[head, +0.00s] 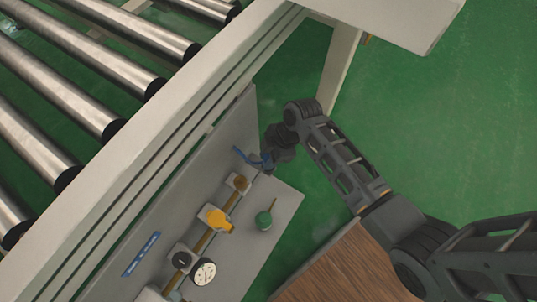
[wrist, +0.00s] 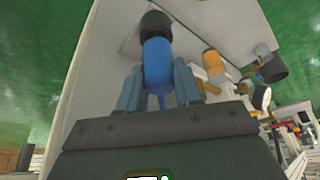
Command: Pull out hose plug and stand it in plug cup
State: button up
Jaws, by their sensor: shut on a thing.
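In the wrist view, a blue cylindrical plug (wrist: 157,66) stands between the two blue-grey fingers of my gripper (wrist: 158,88), which is shut on it. The plug's far end meets a dark round piece (wrist: 155,24); I cannot tell whether that is part of the plug or a separate socket or cup. In the head view, my gripper (head: 262,160) is at the far end of the grey panel (head: 165,225), beyond the brass fitting. The plug is too small there to separate from the blue fingers. I cannot identify the plug cup with certainty.
Along the panel run a brass fitting (head: 240,184), a yellow valve (head: 216,219) and a round gauge (head: 203,271). A roller conveyor (head: 110,70) lies behind. A wooden surface (head: 345,270) is in front.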

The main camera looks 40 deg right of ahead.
jog(key=shift+f, duration=0.3)
jog(key=o, duration=1.2)
jog(key=p+v, duration=0.1)
jog(key=v, duration=0.6)
jog(key=shift+d+r+p, duration=0.2)
jog(key=shift+r+p, duration=0.1)
jog(key=shift+r, duration=0.05)
jog(key=shift+s, duration=0.15)
